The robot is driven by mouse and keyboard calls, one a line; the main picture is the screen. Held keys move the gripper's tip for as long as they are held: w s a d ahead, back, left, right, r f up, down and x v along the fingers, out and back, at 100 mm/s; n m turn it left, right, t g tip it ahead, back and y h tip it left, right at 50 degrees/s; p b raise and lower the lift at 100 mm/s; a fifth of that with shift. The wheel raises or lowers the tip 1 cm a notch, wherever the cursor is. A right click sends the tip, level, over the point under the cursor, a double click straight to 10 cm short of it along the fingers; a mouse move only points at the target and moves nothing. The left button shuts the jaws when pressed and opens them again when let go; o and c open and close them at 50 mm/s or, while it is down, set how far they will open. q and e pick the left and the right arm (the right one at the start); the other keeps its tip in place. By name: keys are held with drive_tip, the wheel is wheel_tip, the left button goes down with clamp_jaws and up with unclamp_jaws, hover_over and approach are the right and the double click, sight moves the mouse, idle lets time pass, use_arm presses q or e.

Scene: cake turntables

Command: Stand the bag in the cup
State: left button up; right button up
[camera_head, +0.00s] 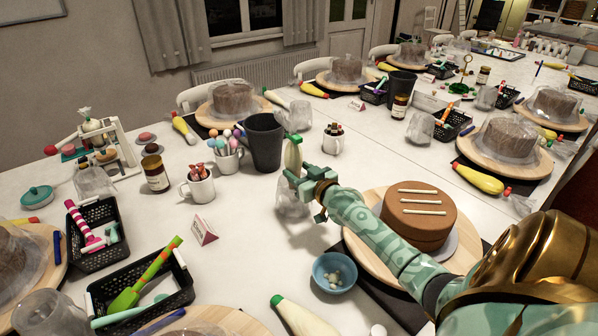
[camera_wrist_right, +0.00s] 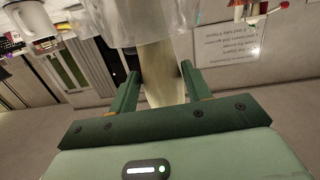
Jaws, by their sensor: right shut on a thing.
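My right gripper (camera_head: 291,172) is shut on a pale, cream-green piping bag (camera_head: 293,152), whose upper part sticks up above the fingers. A clear cup (camera_head: 290,203) is directly below the gripper, partly hidden by it and my arm. In the right wrist view the bag (camera_wrist_right: 162,78) is between the two fingers (camera_wrist_right: 158,88), and its far end overlaps the clear cup (camera_wrist_right: 150,20). I cannot tell how far the bag's end is inside the cup. My left gripper is not in view.
A brown cake (camera_head: 418,214) and a blue bowl (camera_head: 334,272) are nearer. Bare table lies around the place card (camera_head: 204,230).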

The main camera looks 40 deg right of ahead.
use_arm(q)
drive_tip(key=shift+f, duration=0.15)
use_arm(e)
drive_tip(key=shift+f, duration=0.2)
drive_tip(key=o, duration=1.1)
drive_tip(key=shift+c, duration=0.2)
drive_tip(key=shift+s+a+r+p, duration=0.1)
drive_tip(key=shift+s+r+p, duration=0.2)
drive_tip(key=shift+s+p, duration=0.2)
drive_tip(key=shift+s+a+r+p, duration=0.1)
drive_tip(key=shift+s+r+p, duration=0.05)
drive_tip(key=shift+s+p, duration=0.5)
drive_tip(key=shift+s+a+r+p, duration=0.2)
drive_tip(key=shift+s+p, duration=0.3)
drive_tip(key=shift+s, duration=0.35)
drive_tip(key=shift+s+a+r+p, duration=0.1)
drive_tip(key=shift+s+r+p, duration=0.05)
drive_tip(key=shift+s+p, duration=0.5)
use_arm(q)
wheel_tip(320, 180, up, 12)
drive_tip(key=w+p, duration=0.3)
drive_tip(key=p, duration=0.5)
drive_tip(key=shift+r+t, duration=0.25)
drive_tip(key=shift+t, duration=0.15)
use_arm(e)
drive_tip(key=s+r, duration=0.4)
drive_tip(key=r, duration=0.2)
drive_tip(key=shift+a, duration=0.3)
